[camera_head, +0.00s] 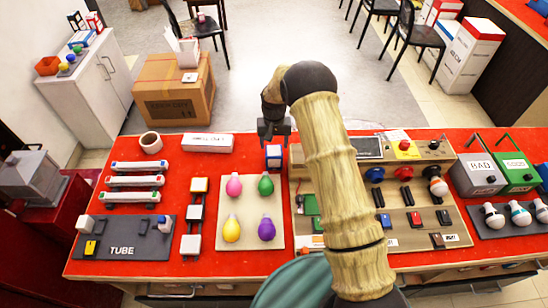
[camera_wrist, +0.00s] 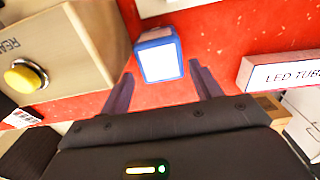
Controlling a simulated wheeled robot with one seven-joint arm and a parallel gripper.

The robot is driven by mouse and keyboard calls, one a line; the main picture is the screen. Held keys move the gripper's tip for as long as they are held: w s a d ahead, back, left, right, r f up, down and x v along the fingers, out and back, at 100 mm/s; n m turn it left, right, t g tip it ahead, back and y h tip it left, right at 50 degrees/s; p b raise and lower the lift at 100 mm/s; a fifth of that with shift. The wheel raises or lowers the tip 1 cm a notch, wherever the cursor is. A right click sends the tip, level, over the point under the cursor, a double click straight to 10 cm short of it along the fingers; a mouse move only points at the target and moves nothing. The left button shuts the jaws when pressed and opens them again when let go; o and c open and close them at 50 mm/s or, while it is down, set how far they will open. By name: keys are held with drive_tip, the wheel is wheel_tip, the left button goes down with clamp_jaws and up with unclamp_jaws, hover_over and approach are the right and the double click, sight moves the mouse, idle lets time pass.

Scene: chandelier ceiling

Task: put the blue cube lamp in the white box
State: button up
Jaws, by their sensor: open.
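The blue cube lamp (camera_head: 274,153) has a blue frame and a pale front. It stands on the red table near its far edge, behind the pad of coloured bulbs. My gripper (camera_head: 274,138) is just beyond and above it in the head view. In the wrist view my open gripper (camera_wrist: 162,88) points at the blue cube lamp (camera_wrist: 160,62), which lies ahead between the two fingers, with no grip on it. A long white box labelled LED TUBE (camera_head: 207,142) lies left of the lamp; it also shows at the right of the wrist view (camera_wrist: 282,72).
A beige panel (camera_head: 395,217) with switches and bulbs is close right of the lamp. A bulb pad (camera_head: 249,233) lies in front. A cardboard box (camera_head: 175,90) on the floor bears small white items. Tall white cartons (camera_head: 470,55) stand far right. Red tabletop is bare around the lamp's left.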

sight(274, 150)
wheel_tip(274, 150, down, 6)
drive_tip(key=shift+r+p, duration=0.15)
drive_tip(key=shift+p, duration=0.65)
drive_tip(key=c, duration=0.8)
drive_tip(key=shift+c, duration=0.2)
drive_tip(key=shift+r, duration=0.15)
wheel_tip(274, 150, up, 10)
drive_tip(key=b, duration=0.3)
